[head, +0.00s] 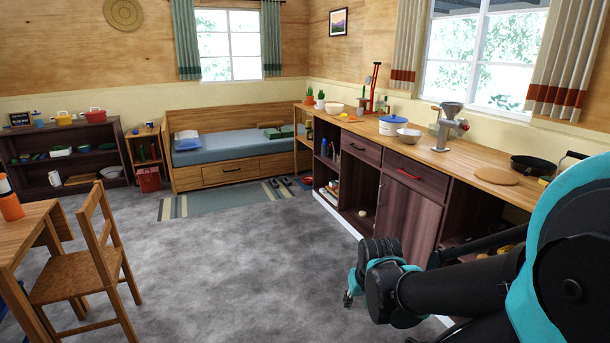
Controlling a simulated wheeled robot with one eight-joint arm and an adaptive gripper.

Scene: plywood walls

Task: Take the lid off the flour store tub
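A white tub with a blue lid (393,121) stands upright on the wooden counter, and the lid is on it. It is the likely flour store tub, but I cannot read any label. My dark and teal arm fills the lower right and is folded, well short of the tub.
A chair (90,255) and table stand at left. The grey floor (235,250) between is clear.

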